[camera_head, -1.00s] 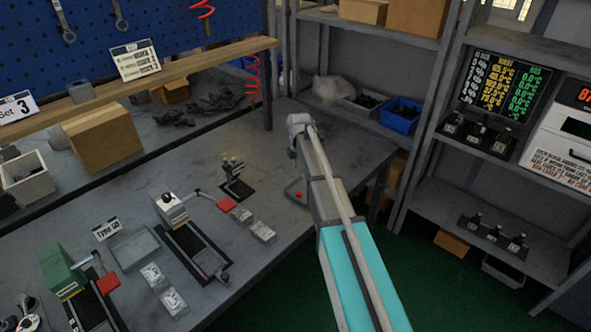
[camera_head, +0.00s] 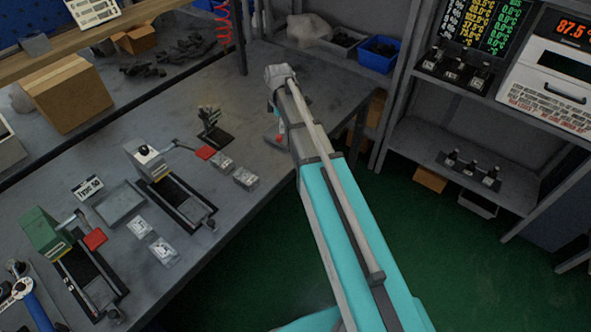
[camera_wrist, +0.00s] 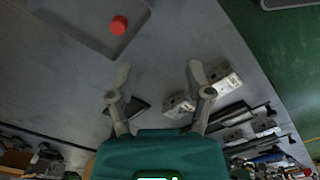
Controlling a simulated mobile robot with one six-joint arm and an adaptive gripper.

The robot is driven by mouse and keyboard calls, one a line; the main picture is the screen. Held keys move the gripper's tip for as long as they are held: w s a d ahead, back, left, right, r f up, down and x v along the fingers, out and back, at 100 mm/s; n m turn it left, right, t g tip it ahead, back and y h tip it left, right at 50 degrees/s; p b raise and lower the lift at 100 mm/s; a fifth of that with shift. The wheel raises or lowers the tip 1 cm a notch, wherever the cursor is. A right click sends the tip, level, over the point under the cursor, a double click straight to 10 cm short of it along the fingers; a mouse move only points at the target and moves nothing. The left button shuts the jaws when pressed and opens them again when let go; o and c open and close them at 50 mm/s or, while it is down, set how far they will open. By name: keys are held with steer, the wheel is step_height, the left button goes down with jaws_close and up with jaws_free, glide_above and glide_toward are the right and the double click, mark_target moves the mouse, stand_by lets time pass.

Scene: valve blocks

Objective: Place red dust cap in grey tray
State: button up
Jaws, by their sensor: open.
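The red dust cap (camera_wrist: 119,25) shows near the top of the wrist view. It appears to rest inside the shallow grey tray (camera_wrist: 84,40), close to its right side. In the head view the cap (camera_head: 279,139) is a small red spot beside my arm, which hides most of the tray there. My gripper (camera_wrist: 158,72) is open, with its two fingers spread and nothing between them. The cap lies beyond the fingertips and to their left in the wrist view, clear of them. In the head view the fingers are hidden behind my arm.
A blue bin (camera_head: 379,54) is at the back. Bare bench surface surrounds the tray.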

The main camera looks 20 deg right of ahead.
steer(key=s+a+m, duration=0.1)
steer(key=s+m, duration=1.5)
steer(key=s, duration=0.6)
steer(key=shift+s, duration=0.15)
steer(key=shift+c, duration=0.6)
steer(key=shift+a, duration=0.1)
